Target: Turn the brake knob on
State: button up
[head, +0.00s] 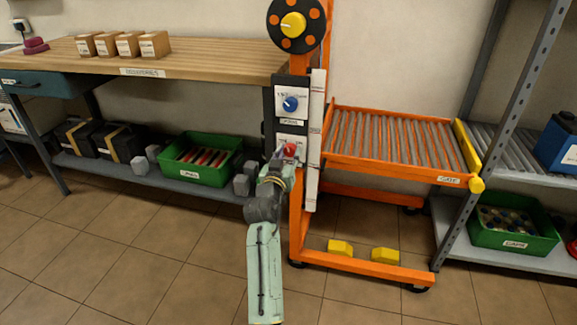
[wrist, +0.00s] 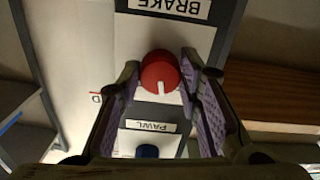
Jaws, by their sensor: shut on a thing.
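The red brake knob (head: 290,149) is on the lower part of the narrow panel on the orange cart's post. In the wrist view, the red knob (wrist: 159,72) has a white pointer line toward the picture's bottom. An upside-down BRAKE label (wrist: 172,8) is above it in that view. My gripper (head: 281,159) is at the panel, with its purple-padded fingers on both sides of the knob. The wrist view shows my gripper (wrist: 163,75) shut on it. The finger contact is partly hidden.
The blue pawl knob (head: 290,104) sits just above the red knob on the panel, with a black-and-orange wheel (head: 296,25) higher up. The wooden workbench (head: 200,60) is close on the left. The orange roller cradle (head: 395,140) extends right. Open floor lies in front.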

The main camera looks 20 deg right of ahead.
jog(key=m+b, duration=0.5)
jog(key=shift+a+f+m+b, duration=0.1)
jog(key=shift+f+m+b, duration=0.15)
jog(key=shift+m+b, duration=0.15)
jog(key=m+b, duration=0.3)
jog(key=m, duration=0.1)
jog(key=shift+w+r, duration=0.1)
jog(key=shift+r+m+b, duration=0.1)
jog(key=shift+m+b, duration=0.65)
jog(key=shift+m, duration=0.15)
jog(key=shift+r+m, duration=0.1)
jog(key=shift+m, duration=0.2)
jog(key=o, duration=1.1)
jog(key=shift+o, duration=0.2)
jog(key=v, duration=1.2)
